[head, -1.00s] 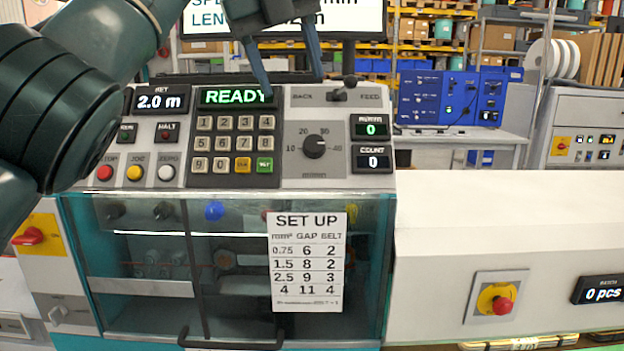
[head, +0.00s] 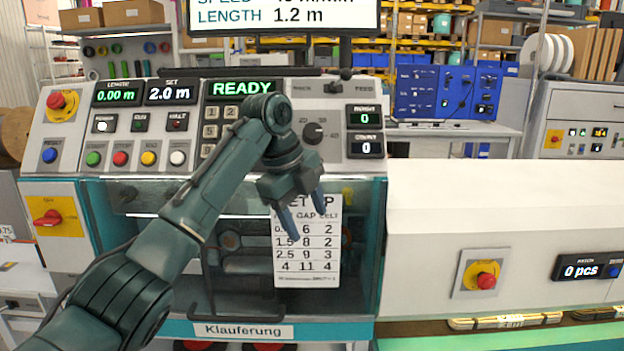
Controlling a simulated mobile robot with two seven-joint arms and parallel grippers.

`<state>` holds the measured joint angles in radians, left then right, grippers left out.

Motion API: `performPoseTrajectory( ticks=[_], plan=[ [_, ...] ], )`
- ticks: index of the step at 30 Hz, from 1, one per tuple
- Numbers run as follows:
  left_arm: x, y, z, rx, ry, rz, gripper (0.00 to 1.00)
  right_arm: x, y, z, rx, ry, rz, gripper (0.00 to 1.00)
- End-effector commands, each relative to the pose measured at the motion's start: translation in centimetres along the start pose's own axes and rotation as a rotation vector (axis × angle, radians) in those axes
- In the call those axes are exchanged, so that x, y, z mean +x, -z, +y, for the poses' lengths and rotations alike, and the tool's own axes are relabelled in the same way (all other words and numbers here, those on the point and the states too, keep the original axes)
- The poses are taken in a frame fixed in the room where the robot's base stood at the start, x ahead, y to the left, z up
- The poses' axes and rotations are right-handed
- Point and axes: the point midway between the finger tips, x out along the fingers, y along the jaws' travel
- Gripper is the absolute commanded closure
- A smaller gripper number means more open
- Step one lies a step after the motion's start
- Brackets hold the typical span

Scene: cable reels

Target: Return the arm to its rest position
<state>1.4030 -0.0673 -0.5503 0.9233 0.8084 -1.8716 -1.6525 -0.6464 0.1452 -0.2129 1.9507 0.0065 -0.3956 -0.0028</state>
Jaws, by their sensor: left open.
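My left gripper (head: 307,222) is open and empty, its two blue fingers pointing down in front of the white SET UP sheet (head: 307,265) on the machine's window. It hides part of the sheet's heading and upper rows. My left arm reaches in from the lower left and covers part of the window and some of the keypad (head: 212,130). The machine's display (head: 241,88) reads READY. My right gripper is not in view.
The control panel (head: 130,150) has a red emergency button (head: 57,100) at left and a dial (head: 314,132). A white cover (head: 500,215) with another red stop button (head: 486,280) extends right. A monitor (head: 290,17) stands above the panel.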

Motion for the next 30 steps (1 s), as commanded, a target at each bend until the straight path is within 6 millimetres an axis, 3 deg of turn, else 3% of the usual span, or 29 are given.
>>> performPoseTrajectory(
  ticks=[1, 6, 11, 15, 22, 27, 30],
  plan=[
    [3.2, -0.1, 1.4, -0.072, -0.001, 0.018, 0.41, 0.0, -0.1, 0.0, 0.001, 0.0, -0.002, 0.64],
    [11.0, 0.0, 6.3, -0.345, 0.018, 0.046, 0.41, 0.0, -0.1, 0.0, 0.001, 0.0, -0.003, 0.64],
    [16.8, 0.6, 12.1, -0.627, 0.037, 0.06, 0.41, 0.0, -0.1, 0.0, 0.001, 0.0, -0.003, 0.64],
    [20.6, 1.5, 18.1, -0.889, 0.053, 0.055, 0.41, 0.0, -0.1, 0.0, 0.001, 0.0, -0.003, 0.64],
    [23.7, 3.3, 29.1, -1.334, 0.087, 0.001, 0.41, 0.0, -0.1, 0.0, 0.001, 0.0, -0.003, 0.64],
    [23.3, 4.9, 37.0, -1.634, 0.128, -0.074, 0.41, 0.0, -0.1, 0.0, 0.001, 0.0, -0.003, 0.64],
    [22.5, 5.6, 40.3, -1.761, 0.153, -0.116, 0.41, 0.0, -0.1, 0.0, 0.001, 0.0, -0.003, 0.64]
  ],
)
